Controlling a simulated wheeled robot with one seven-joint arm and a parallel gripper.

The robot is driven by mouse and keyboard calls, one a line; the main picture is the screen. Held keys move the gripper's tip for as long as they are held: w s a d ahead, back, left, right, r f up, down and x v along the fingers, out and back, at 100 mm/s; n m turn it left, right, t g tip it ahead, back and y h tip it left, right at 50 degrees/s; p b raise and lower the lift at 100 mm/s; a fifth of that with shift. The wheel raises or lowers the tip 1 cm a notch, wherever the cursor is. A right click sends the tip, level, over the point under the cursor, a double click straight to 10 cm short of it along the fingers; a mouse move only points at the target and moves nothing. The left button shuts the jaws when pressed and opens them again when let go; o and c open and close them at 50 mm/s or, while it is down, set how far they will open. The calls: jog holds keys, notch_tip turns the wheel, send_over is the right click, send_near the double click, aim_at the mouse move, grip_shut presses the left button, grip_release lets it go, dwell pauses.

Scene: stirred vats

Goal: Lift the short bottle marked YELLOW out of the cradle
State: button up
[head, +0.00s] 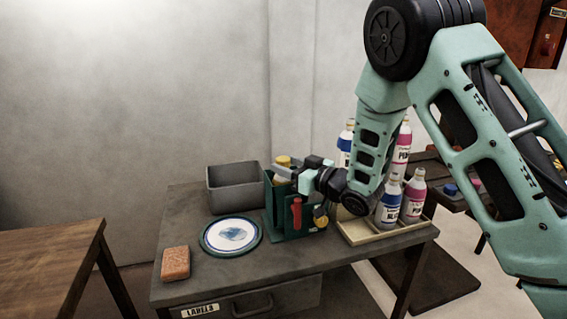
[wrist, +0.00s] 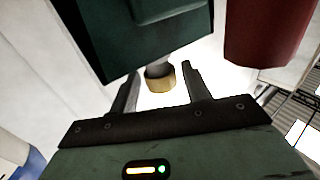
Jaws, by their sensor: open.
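A dark green cradle (head: 282,222) stands on the grey table, and its dark wall also fills the top of the wrist view (wrist: 130,35). A short bottle with a yellow top (head: 283,161) shows at the cradle's upper edge, partly hidden by my gripper. My gripper (head: 287,172) is open at the cradle's top. In the wrist view, a yellow band below a grey part (wrist: 160,80) shows between the fingertips, with gaps on both sides; I cannot tell whether it is the bottle. No YELLOW marking is readable.
A red object (head: 296,213) is at the cradle's front. A grey bin (head: 232,197) stands behind left, with a blue-rimmed plate (head: 206,246) and an orange sponge (head: 176,264) nearer. Several blue- and pink-labelled bottles (head: 389,207) stand in a tray (head: 372,236) to the right.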

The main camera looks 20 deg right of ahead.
jog(key=shift+x, duration=0.85)
grip_shut()
grip_release()
jog(key=v, duration=1.7)
jog(key=shift+s, duration=0.25)
